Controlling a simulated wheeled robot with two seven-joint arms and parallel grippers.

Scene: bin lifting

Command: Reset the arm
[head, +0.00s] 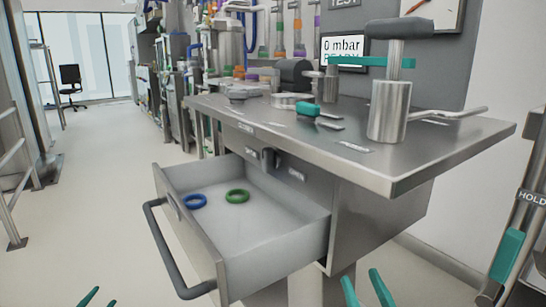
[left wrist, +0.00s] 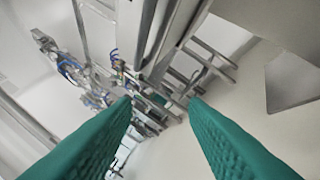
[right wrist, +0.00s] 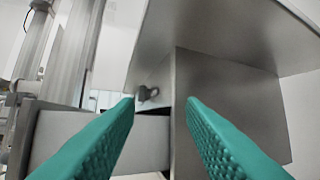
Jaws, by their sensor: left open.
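My left gripper (head: 98,299) shows only its teal fingertips at the bottom edge of the head view, left of centre. In the left wrist view its two teal fingers (left wrist: 160,100) stand apart with nothing between them. My right gripper (head: 366,290) shows its teal fingertips at the bottom edge, right of centre. In the right wrist view its fingers (right wrist: 162,102) are apart and empty, with the steel bench cabinet beyond them. Both grippers are low in front of the bench and appear to touch nothing.
A steel bench (head: 440,140) carries a metal cylinder (head: 388,112) and a teal-handled tool (head: 308,109). Its drawer (head: 270,235) is open, with a blue ring (head: 194,201) and a green ring (head: 237,196) inside. The drawer handle (head: 165,255) juts forward. Floor (head: 70,220) is clear at left.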

